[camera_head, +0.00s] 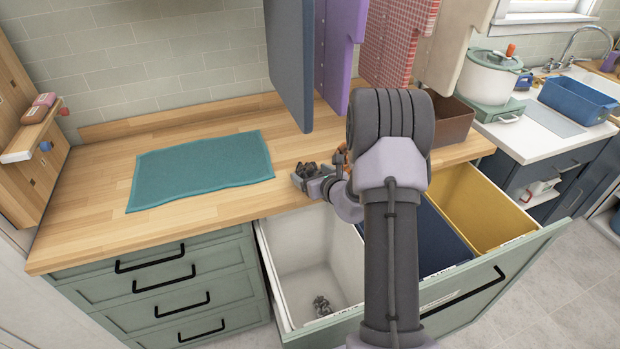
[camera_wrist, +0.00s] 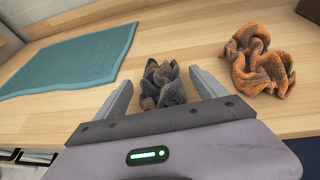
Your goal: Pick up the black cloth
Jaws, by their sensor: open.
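A crumpled dark grey-black cloth (camera_wrist: 165,82) lies on the wooden counter in the wrist view, between the two fingers of my gripper (camera_wrist: 164,92). My gripper is open, with one finger on each side of the cloth. I cannot tell whether the fingers touch it. In the head view the dark cloth (camera_head: 307,171) shows as a small bundle at my gripper (camera_head: 310,178), near the counter's front edge; my arm hides part of this area.
A teal towel (camera_head: 200,170) lies flat to the left. A crumpled orange cloth (camera_wrist: 260,60) lies to the right. An open drawer holds white (camera_head: 275,262), blue (camera_head: 440,240) and yellow (camera_head: 480,205) bins; a small grey cloth (camera_head: 322,306) lies in the white one. Towels hang above.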

